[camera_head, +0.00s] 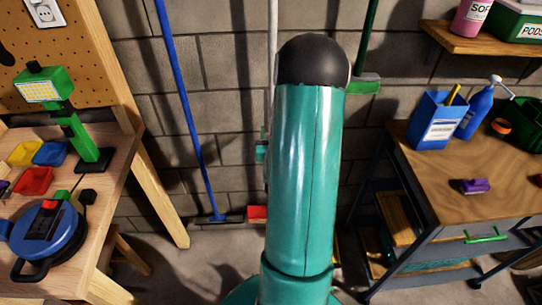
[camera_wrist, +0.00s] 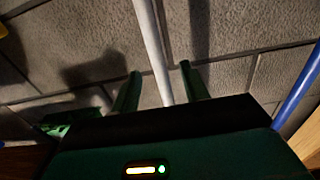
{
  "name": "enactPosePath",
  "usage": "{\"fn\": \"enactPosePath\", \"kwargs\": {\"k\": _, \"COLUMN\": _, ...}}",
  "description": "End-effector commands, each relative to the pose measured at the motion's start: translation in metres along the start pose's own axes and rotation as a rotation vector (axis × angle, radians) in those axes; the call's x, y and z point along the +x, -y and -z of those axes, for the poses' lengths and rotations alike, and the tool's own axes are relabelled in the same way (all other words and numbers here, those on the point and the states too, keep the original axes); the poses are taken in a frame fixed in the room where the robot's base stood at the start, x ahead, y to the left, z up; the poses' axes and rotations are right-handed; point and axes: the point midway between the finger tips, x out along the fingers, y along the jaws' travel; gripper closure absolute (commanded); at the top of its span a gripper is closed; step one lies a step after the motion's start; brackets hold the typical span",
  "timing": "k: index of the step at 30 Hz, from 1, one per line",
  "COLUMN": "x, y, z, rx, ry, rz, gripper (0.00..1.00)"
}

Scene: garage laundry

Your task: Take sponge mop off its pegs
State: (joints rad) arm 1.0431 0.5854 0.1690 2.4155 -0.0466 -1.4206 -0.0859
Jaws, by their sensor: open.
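A white pole (camera_head: 272,45) stands upright against the block wall, partly hidden behind my teal arm. It seems to be the sponge mop's handle; I cannot make out its head or its pegs. In the wrist view the white pole (camera_wrist: 152,45) runs between the two green fingers of my gripper (camera_wrist: 160,69). The fingers are apart, one on each side of the pole, with gaps showing. I cannot tell how deep the pole sits between them. In the head view my arm hides most of the gripper.
A blue pole (camera_head: 183,100) leans left of the arm. A green-headed tool (camera_head: 364,84) hangs at right, near the arm. A wooden workbench (camera_head: 118,165) stands at left, and a cart (camera_head: 415,175) with bottles at right. A red block (camera_head: 257,213) is low by the wall.

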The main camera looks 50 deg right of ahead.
Motion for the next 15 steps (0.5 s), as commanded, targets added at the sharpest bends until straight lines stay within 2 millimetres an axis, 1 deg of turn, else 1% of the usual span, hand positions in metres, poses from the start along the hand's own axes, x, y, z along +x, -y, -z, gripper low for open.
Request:
{"fn": "enactPosePath", "kwargs": {"k": 1, "x": 0.010, "y": 0.000, "z": 0.000, "rx": 0.001, "ry": -0.001, "rz": 0.000, "gripper": 0.55}}
{"fn": "enactPosePath", "kwargs": {"k": 3, "x": 0.023, "y": 0.000, "z": 0.000, "rx": 0.001, "ry": -0.001, "rz": 0.001, "gripper": 0.55}}
{"fn": "enactPosePath", "kwargs": {"k": 6, "x": 0.037, "y": 0.000, "z": 0.000, "rx": 0.000, "ry": 0.000, "rz": 0.001, "gripper": 0.55}}
{"fn": "enactPosePath", "kwargs": {"k": 11, "x": 0.049, "y": 0.000, "z": 0.000, "rx": 0.000, "ry": 0.001, "rz": 0.003, "gripper": 0.55}}
{"fn": "enactPosePath", "kwargs": {"k": 14, "x": 0.061, "y": -0.002, "z": 0.000, "rx": 0.001, "ry": 0.000, "rz": 0.004, "gripper": 0.55}}
{"fn": "enactPosePath", "kwargs": {"k": 15, "x": 0.068, "y": -0.004, "z": 0.001, "rx": 0.001, "ry": -0.001, "rz": 0.003, "gripper": 0.55}}
